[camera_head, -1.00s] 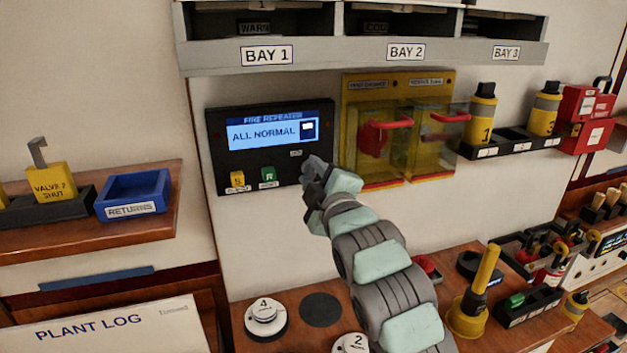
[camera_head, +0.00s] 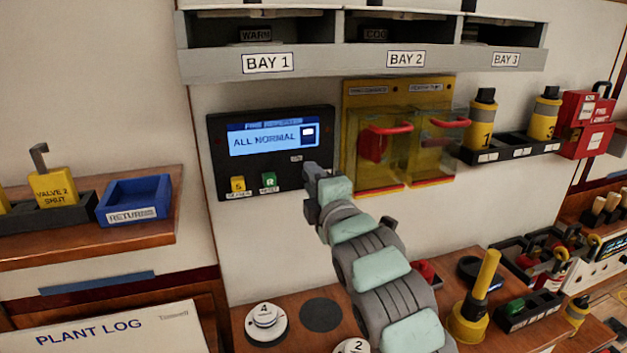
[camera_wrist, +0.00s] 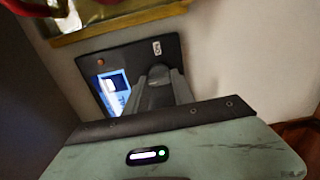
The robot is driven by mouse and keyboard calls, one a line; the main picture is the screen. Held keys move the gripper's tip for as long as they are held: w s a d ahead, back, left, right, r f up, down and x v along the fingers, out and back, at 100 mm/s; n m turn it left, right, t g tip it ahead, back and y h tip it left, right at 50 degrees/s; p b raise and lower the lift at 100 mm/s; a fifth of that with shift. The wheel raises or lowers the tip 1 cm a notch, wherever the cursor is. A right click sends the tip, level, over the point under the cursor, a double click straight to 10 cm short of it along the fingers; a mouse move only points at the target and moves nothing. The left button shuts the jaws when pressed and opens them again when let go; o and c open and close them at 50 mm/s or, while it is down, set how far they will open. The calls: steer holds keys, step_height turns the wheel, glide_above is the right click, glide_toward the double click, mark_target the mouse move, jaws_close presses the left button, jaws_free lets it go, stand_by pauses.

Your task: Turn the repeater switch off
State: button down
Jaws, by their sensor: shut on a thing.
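The fire repeater (camera_head: 222,165) is a black panel on the wall under BAY 1, with a lit blue screen (camera_head: 272,139) reading ALL NORMAL. A yellow S button and a green R button sit at its lower left. My gripper (camera_head: 313,176) is at the panel's lower right corner. The wrist view shows the panel (camera_wrist: 140,50) with my gripper (camera_wrist: 162,86) against it, its grey fingers shut around a dark rounded part, the repeater switch. The fingers cover most of the switch, so its setting cannot be read.
Yellow-backed clear covers (camera_head: 385,150) with red handles stand just right of my gripper. The grey bay shelf (camera_head: 330,63) runs above. A wooden bench (camera_head: 290,335) below carries round white pieces and a yellow plunger-like tool (camera_head: 470,315).

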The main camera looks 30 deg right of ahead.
steer(key=c, duration=1.1)
jaws_free()
steer(key=shift+s, duration=0.1)
steer(key=s, duration=0.3)
steer(key=s+a, duration=0.1)
steer(key=s, duration=0.3)
steer(key=s+a+b, duration=0.1)
steer(key=s, duration=0.2)
steer(key=shift+s+a, duration=0.1)
steer(key=shift+s, duration=0.1)
